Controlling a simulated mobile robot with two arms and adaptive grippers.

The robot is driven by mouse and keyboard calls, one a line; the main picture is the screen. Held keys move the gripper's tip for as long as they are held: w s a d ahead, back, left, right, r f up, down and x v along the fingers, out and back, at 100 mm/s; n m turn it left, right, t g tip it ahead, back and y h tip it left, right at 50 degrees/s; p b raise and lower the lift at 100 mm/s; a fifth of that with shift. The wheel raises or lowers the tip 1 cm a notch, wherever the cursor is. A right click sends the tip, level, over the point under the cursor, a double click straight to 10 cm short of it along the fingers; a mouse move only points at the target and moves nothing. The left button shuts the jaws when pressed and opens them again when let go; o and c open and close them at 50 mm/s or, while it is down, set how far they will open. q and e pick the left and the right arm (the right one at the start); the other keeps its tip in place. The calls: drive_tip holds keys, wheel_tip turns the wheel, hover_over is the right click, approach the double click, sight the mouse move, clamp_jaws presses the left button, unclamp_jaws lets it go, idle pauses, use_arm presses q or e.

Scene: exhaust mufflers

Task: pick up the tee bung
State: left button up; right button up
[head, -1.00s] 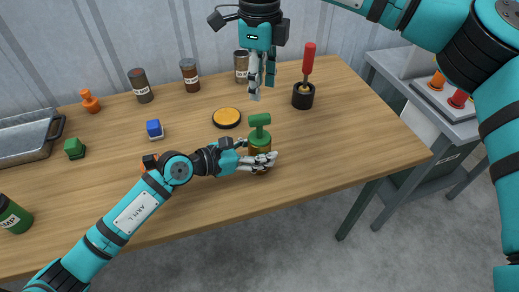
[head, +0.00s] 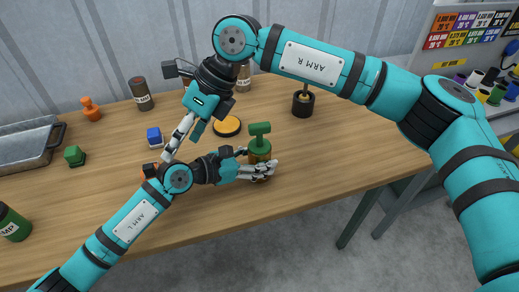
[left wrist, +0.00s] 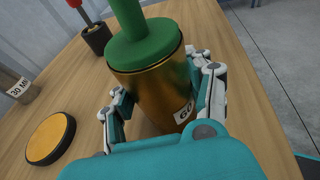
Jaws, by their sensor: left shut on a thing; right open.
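The tee bung (head: 260,143) is green with a T-shaped handle. It sits in the mouth of an amber jar (left wrist: 160,92) near the table's front edge; its wide green body (left wrist: 146,45) also shows in the left wrist view, its top cut off. My left gripper (head: 262,170) is shut around the jar, below the bung, with fingers on both sides. A label reading "60" shows on the jar. My right gripper (head: 181,148) is open and empty, pointing down over the table, left of the bung.
A yellow-topped black disc (head: 227,126) lies behind the jar. A black holder (head: 303,103) stands back right. A metal tray (head: 30,145) is far left.

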drive_tip(key=s+a+r+m+g+y, duration=0.3)
drive_tip(key=s+a+r+m+y, duration=0.55)
drive_tip(key=s+y, duration=0.45)
drive_tip(key=w+d+r+m+t+y, duration=0.2)
drive_tip(key=w+d+m+t, duration=0.15)
drive_tip(key=m+t, duration=0.45)
drive_tip(key=w+d+r+m+t+y, duration=0.1)
drive_tip(key=w+d+m+t+y, duration=0.1)
drive_tip(key=d+m+t, duration=0.4)
drive_tip(key=m+t+h, duration=0.9)
drive_tip(key=m+h, duration=1)
drive_tip(key=m, duration=0.7)
approach(261, 132)
drive_tip(key=shift+n, duration=0.25)
drive_tip(key=x, duration=1.1)
drive_tip(key=shift+w, duration=0.1)
